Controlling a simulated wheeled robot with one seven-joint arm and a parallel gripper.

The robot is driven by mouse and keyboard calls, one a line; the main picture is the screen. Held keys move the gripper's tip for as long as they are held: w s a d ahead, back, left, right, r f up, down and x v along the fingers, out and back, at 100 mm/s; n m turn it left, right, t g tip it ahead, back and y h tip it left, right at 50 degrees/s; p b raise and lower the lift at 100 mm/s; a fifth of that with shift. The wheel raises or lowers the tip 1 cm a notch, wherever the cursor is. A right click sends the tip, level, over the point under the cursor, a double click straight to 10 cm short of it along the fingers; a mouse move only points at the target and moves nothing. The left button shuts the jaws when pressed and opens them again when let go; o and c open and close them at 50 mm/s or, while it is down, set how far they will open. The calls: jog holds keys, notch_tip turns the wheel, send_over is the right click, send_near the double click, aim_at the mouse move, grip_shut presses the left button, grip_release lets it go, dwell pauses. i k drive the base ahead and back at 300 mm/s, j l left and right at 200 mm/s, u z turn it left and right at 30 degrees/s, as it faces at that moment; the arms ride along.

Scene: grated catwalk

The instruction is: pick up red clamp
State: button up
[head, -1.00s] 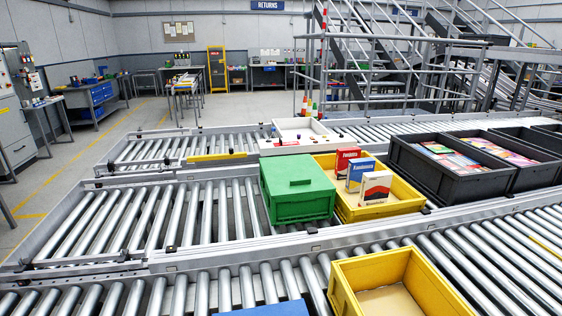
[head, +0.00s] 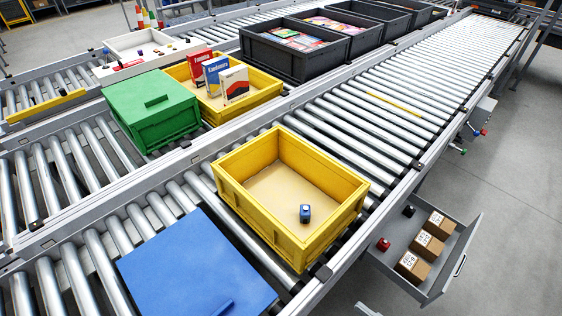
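A small red object (head: 383,244), which may be the red clamp, lies in an open grey drawer (head: 440,286) at the lower right in the head view. It is too small to make out its shape well. It sits near the drawer's left side, close under the conveyor edge. A small black object (head: 408,211) lies farther back in the same drawer. Several brown boxes with white labels (head: 426,245) stand to the right of the red object. My gripper is not in view.
A yellow crate (head: 232,196) with a small blue object (head: 305,213) stands on the near roller conveyor, beside a blue lid or bin (head: 190,270). A green bin (head: 150,100), another yellow crate (head: 262,92) and dark crates (head: 290,65) stand behind. Floor (head: 510,200) is clear at right.

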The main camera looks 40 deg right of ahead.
aim_at(383, 245)
jog(key=j+z, duration=0.25)
jog(key=z, duration=0.15)
jog(key=i+j+z, duration=0.1)
jog(key=j+z, duration=0.15)
jog(key=z, duration=0.15)
jog(key=j+z, duration=0.25)
jog(key=z, duration=0.15)
